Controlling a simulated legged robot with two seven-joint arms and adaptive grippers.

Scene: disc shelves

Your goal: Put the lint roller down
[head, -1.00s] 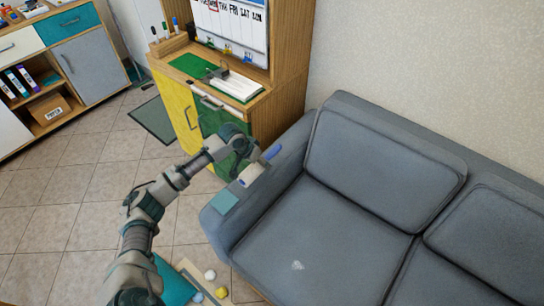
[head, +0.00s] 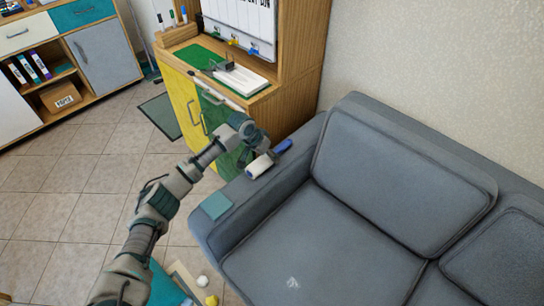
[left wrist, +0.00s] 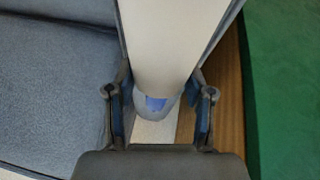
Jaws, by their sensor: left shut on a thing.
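The lint roller has a white cylinder (head: 260,166) and a blue handle (head: 283,147). In the head view it appears over the grey sofa's left armrest (head: 283,172); I cannot tell whether it touches the fabric. My left gripper (head: 254,152) is shut on the roller from the cabinet side. In the left wrist view the white roller (left wrist: 172,40) runs between the two fingers (left wrist: 158,112), with a bit of blue at its near end. My right gripper is not in view.
A teal square (head: 215,206) lies on the armrest's front part. A white speck (head: 292,283) marks the seat cushion. A wooden cabinet (head: 290,105) with yellow and green doors stands close behind the gripper.

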